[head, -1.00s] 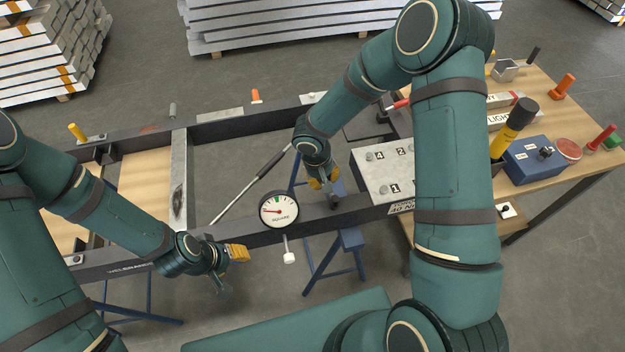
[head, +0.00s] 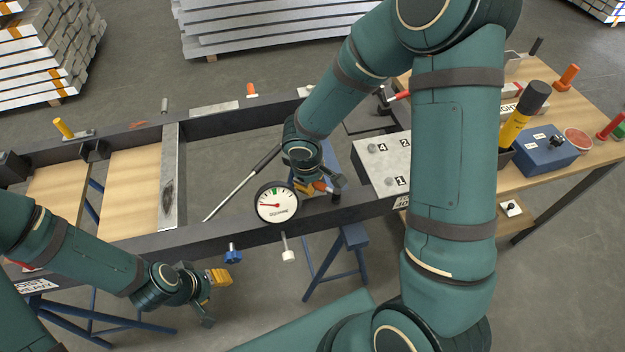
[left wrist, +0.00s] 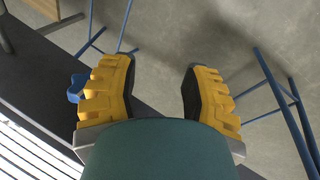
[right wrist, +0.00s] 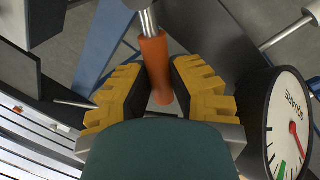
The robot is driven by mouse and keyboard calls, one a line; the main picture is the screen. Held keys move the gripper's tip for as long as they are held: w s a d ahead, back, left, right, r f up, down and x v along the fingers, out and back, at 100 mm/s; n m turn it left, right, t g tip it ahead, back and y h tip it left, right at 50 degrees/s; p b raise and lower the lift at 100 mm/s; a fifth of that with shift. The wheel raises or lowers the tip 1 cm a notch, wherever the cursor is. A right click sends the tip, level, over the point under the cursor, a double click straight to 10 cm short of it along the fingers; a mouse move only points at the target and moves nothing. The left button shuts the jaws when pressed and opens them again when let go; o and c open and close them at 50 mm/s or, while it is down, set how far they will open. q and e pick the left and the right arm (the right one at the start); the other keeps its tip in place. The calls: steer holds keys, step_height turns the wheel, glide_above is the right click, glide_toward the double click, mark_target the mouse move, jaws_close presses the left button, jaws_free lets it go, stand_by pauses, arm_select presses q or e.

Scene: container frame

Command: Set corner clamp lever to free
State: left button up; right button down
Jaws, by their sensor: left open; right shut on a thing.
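My right gripper (head: 318,186) is at the near rail of the dark frame, just right of the round dial. In the right wrist view it is shut on an orange lever handle (right wrist: 157,68) on a metal rod, which lies between its yellow finger pads. In the head view only a bit of orange shows there, and the clamp body is mostly hidden by the gripper. My left gripper (head: 212,295) is open and empty in front of the near rail. Its spread pads show bare floor between them in the left wrist view (left wrist: 157,85).
The dial gauge (head: 277,203) marked SQUARE is close beside the right gripper. A blue knob (head: 233,254) hangs from the near rail, close to the left gripper. A numbered plate (head: 382,160) lies to the right. Another orange handle (head: 251,89) stands on the far rail.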

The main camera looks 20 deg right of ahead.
steer(key=shift+s+f, duration=0.1)
steer(key=shift+s, duration=0.1)
steer(key=c, duration=0.8)
jaws_free()
steer(key=shift+c, duration=0.2)
steer(key=shift+w, duration=0.1)
steer(key=shift+r, duration=0.45)
step_height(320, 180, up, 9)
steer(key=shift+r, duration=0.1)
